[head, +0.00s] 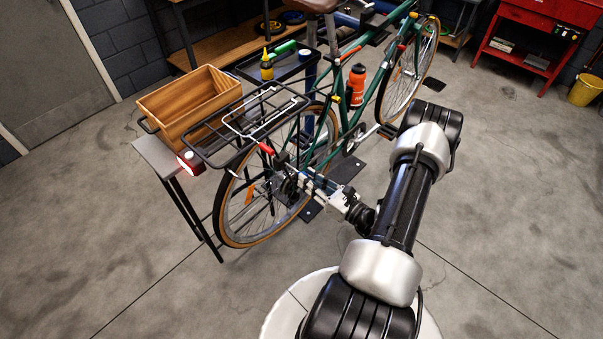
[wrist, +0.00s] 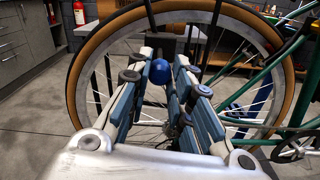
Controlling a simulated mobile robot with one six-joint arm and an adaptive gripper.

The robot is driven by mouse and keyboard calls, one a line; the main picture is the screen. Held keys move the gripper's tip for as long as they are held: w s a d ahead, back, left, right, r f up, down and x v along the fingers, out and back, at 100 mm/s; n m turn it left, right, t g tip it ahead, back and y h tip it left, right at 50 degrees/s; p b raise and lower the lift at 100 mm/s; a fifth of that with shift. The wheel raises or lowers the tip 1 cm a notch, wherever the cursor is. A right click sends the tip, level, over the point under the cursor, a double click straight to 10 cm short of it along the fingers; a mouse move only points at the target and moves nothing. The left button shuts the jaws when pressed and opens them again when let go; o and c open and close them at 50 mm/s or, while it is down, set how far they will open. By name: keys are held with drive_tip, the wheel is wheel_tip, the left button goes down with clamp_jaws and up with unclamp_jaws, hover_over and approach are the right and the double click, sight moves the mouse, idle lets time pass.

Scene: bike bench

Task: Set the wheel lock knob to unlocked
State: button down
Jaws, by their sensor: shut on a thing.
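A blue round knob (wrist: 159,72) shows between the fingertips of my gripper (wrist: 160,66) in the wrist view, in front of the bike's rear wheel (wrist: 78,62). The gripper is shut on the knob; its two blue-padded fingers stand on either side of it. In the head view my gripper (head: 308,182) is near the hub of the rear wheel (head: 227,222). There the fingers hide the knob. I cannot tell from these views which setting the knob points to.
The green bike frame (head: 341,66) stands behind my gripper, with a black rear rack (head: 213,154) above the wheel. A wooden crate (head: 172,97) sits at left. The floor (head: 490,190) at right is clear.

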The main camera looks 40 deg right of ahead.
drive_tip(key=c, duration=1.4)
unclamp_jaws()
drive_tip(key=shift+s, duration=0.15)
drive_tip(key=shift+s, duration=0.1)
drive_tip(key=s, duration=0.8)
drive_tip(key=s+d, duration=0.1)
drive_tip(key=s, duration=0.2)
drive_tip(key=shift+s, duration=0.4)
